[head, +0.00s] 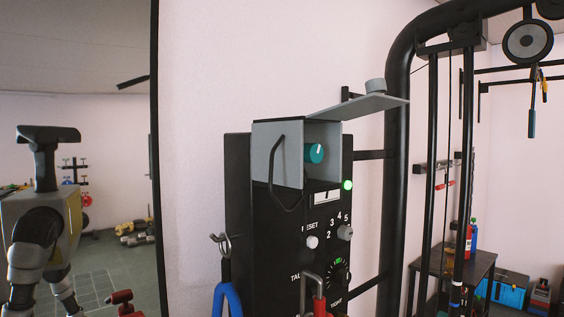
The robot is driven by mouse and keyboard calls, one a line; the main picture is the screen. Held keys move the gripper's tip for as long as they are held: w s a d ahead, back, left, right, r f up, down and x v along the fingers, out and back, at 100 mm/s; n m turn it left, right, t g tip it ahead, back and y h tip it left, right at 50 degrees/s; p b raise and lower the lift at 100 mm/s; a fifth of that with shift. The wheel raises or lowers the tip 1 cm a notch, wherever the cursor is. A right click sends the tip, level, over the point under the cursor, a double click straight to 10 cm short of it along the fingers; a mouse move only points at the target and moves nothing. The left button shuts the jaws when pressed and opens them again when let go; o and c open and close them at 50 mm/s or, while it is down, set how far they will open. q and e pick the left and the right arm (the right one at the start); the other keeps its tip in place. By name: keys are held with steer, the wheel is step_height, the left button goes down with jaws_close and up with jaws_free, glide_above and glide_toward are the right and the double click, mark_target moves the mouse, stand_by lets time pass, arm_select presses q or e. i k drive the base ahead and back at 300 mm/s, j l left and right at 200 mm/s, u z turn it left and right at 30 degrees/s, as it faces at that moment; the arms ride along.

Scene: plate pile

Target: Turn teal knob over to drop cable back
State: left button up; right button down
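The teal knob (315,153) sits inside a grey open-fronted housing (277,155) on a black control panel (238,185). Its white pointer mark looks about upright. The housing's side wall hides part of the knob's left. A grey flap (358,104) with a small round grip stands out over it to the right, lifted clear of the knob. A green light (347,185) glows below right of the knob. I cannot make out a cable for certain. Neither of my grippers shows directly in the head view.
A black bent handle (280,178) juts from the housing. Lower on the panel are a white button (312,242), a grey selector (345,232) and a red-and-grey lever (318,300). A blue loop (228,298) hangs at lower left. A black rack post (398,150) stands right; a mirror (110,190) left.

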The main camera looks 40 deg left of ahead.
mark_target(313, 153)
steer(key=i+u, duration=0.15)
steer(key=u, duration=2.15)
steer(key=l+u, duration=0.65)
steer(key=u, duration=0.2)
steer(key=k+l+u, duration=0.1)
steer(key=l+u, duration=0.15)
steer(key=u, duration=0.15)
steer(key=k+l+u, duration=0.15)
steer(key=u, duration=0.3)
steer(key=l, duration=0.1)
